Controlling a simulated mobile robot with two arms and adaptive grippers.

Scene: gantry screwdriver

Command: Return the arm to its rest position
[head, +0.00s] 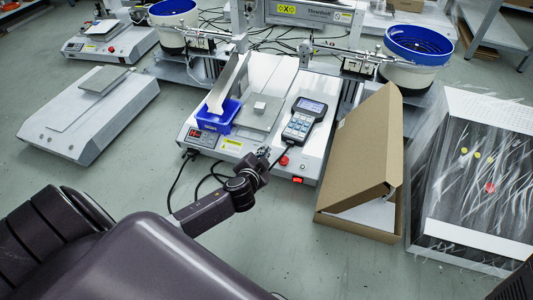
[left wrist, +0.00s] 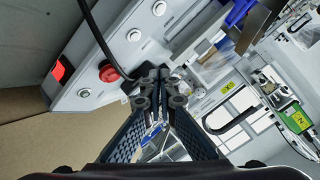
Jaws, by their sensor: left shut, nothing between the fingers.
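My left gripper (head: 263,152) is at the front edge of the white gantry machine (head: 262,75), close to the hand-held controller's cable. In the left wrist view its two fingers (left wrist: 160,78) meet at the tips, with nothing between them. The red button (left wrist: 109,73) on the machine's front shows just left of the fingertips there. My left arm comes in from the lower left of the head view. My right gripper is not in view.
A grey controller (head: 303,120) and a blue bin (head: 222,115) rest on the machine. An open cardboard box (head: 365,150) stands to its right, beside a wrapped panel (head: 475,190). A low white unit (head: 90,112) is at left. Grey floor (head: 140,180) lies clear between it and my arm.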

